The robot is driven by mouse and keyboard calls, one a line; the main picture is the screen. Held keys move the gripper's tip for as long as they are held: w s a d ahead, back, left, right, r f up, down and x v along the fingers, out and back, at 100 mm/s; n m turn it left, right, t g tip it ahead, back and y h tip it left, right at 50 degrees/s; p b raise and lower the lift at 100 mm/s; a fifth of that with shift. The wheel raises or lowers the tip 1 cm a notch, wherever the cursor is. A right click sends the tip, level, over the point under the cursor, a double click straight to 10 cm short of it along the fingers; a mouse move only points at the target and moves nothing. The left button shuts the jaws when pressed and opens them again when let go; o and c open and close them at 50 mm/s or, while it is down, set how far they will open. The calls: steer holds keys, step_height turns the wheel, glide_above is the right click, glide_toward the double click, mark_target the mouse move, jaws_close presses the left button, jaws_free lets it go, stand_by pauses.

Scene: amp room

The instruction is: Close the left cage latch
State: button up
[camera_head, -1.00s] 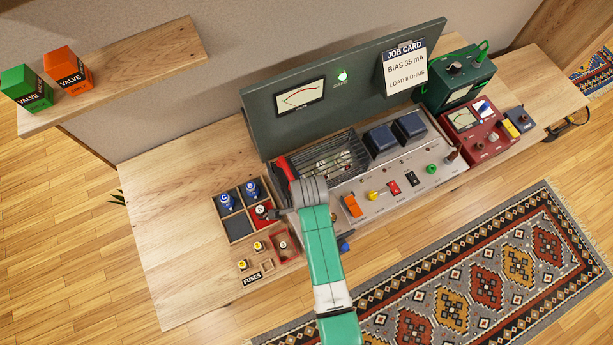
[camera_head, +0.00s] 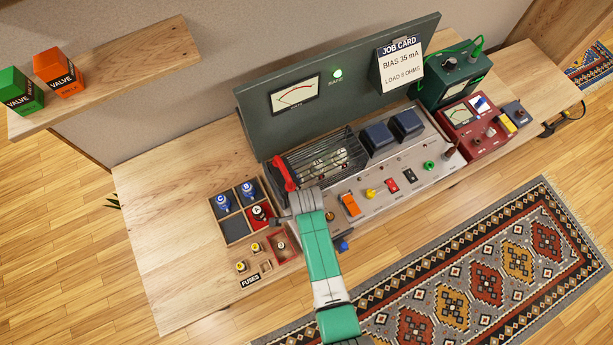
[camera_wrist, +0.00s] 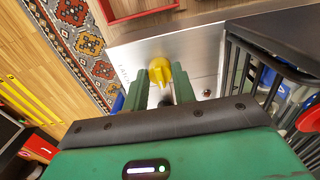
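The black wire cage (camera_head: 325,160) stands over glowing valves on the left of the amplifier; its bars (camera_wrist: 262,75) fill the right of the wrist view. A yellow winged piece (camera_wrist: 161,76), seemingly the left latch, sits on the silver panel beside the cage in the wrist view. My gripper (camera_wrist: 166,86) has its two green fingers apart, one on each side of this yellow piece; I cannot tell whether they touch it. In the head view my gripper (camera_head: 307,203) is over the amplifier's left front corner and hides the latch area. A red bar (camera_head: 283,172) lies along the cage's left end.
A dark divided tray (camera_head: 227,226) and a red-edged fuse box (camera_head: 285,246) lie left of my gripper. The left of the bench (camera_head: 165,235) is clear.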

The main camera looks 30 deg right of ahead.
steer(key=shift+n, duration=0.3)
steer(key=n+p, duration=0.1)
steer(key=n, duration=0.2)
steer(key=shift+n, duration=0.4)
steer(key=n+p, duration=0.1)
steer(key=n, duration=0.8)
steer(key=shift+n+p, duration=0.4)
steer(key=shift+n, duration=1.8)
steer(key=o, duration=1)
steer(key=shift+r, duration=0.1)
